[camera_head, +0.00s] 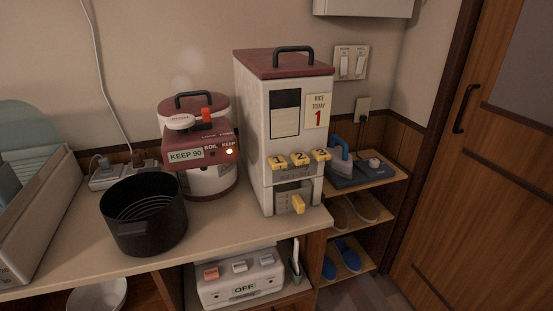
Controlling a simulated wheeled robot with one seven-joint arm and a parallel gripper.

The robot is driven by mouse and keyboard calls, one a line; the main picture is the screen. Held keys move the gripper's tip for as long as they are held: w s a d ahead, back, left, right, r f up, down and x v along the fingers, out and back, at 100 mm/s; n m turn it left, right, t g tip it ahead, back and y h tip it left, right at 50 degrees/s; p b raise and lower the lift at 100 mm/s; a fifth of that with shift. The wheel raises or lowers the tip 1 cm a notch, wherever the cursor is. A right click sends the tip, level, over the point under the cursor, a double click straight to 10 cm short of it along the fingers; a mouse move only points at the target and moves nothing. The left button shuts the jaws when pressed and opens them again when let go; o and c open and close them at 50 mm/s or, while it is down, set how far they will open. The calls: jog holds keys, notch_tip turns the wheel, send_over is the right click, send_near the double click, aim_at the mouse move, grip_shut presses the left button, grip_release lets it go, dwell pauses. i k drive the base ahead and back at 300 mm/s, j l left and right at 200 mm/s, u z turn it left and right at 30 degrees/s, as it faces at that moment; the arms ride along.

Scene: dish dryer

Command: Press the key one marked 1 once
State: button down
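A tall white rice dispenser (257,150) with a dark red lid and black handle stands on the counter in the head view. Three yellow keys stick out in a row on its front. The left one, key 1 (277,162), appears marked 1, beside key 2 (299,159) and key 3 (320,155). A card above reads "RICE TODAY 1" (317,111). My gripper is not in view, and nothing covers the keys.
A red and white cooker (208,181) stands left of the dispenser, with a black pot (144,222) in front of it. A white switch box marked OFF (240,279) sits on the shelf below. Shelves with an iron (343,160) and slippers are at right, beside a wooden door (485,180).

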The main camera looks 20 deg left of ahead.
aim_at(276, 162)
jog(key=i+j, duration=0.1)
jog(key=j, duration=0.75)
jog(key=i+j, duration=0.15)
jog(key=j, duration=0.65)
jog(key=i+j+z, duration=0.1)
jog(key=j, duration=0.75)
jog(key=i+j, duration=0.1)
jog(key=j, duration=0.7)
